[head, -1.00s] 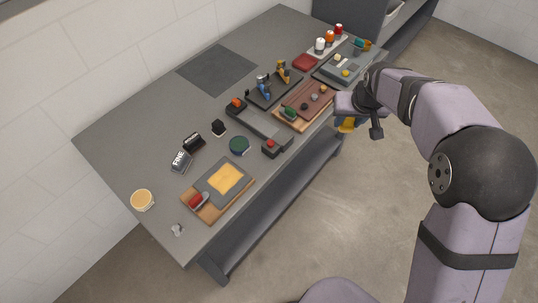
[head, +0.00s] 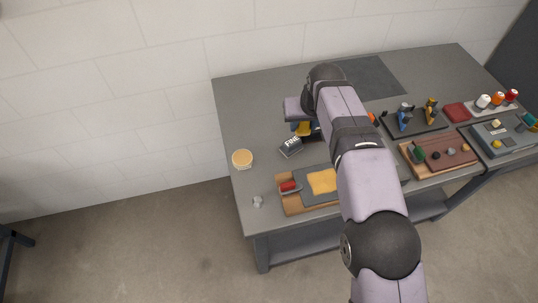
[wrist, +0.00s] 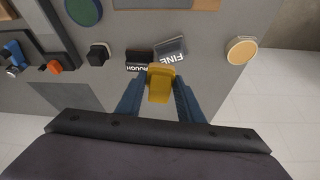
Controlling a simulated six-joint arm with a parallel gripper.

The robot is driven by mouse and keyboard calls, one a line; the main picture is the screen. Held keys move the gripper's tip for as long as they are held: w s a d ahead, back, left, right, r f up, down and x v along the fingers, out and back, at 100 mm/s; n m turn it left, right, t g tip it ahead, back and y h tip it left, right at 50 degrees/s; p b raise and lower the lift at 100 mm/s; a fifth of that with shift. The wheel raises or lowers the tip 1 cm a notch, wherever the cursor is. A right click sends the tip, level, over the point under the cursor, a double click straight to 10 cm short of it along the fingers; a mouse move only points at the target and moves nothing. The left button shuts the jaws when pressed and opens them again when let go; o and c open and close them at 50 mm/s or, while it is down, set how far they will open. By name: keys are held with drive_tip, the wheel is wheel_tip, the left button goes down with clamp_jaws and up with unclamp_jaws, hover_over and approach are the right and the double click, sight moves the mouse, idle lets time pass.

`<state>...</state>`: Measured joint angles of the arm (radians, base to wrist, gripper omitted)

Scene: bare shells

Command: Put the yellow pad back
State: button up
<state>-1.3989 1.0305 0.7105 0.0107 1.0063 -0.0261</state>
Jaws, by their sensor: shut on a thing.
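My gripper (wrist: 157,96) is shut on a small yellow pad (wrist: 160,83), its blue fingers on either side of it. In the head view, the gripper (head: 301,127) and the pad (head: 303,129) show at the table's left part, partly behind my arm. In the wrist view, the pad appears just short of two dark labelled pieces, one marked FINE (wrist: 170,49) and one marked ROUGH (wrist: 139,59). The FINE piece also shows in the head view (head: 291,147). I cannot tell how high the pad is above the table.
A round orange-topped tub (head: 242,158) stands left of the labelled pieces. A wooden board (head: 291,204) with a yellow sheet (head: 322,182) and a red-handled tool (head: 289,187) lies at the front. A black block (wrist: 98,54) stands beside the ROUGH piece. Several boards with items fill the right side.

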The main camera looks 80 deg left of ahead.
drive_tip(key=n, duration=0.2)
hover_over(266, 152)
drive_tip(key=d, duration=0.2)
drive_tip(key=shift+g, duration=0.3)
drive_tip(key=shift+a+f+p, duration=0.2)
drive_tip(key=shift+f+p, duration=0.9)
drive_tip(key=shift+f, duration=4.25)
drive_tip(key=shift+f, duration=0.2)
drive_tip(key=o, duration=0.7)
drive_tip(key=shift+r, duration=0.15)
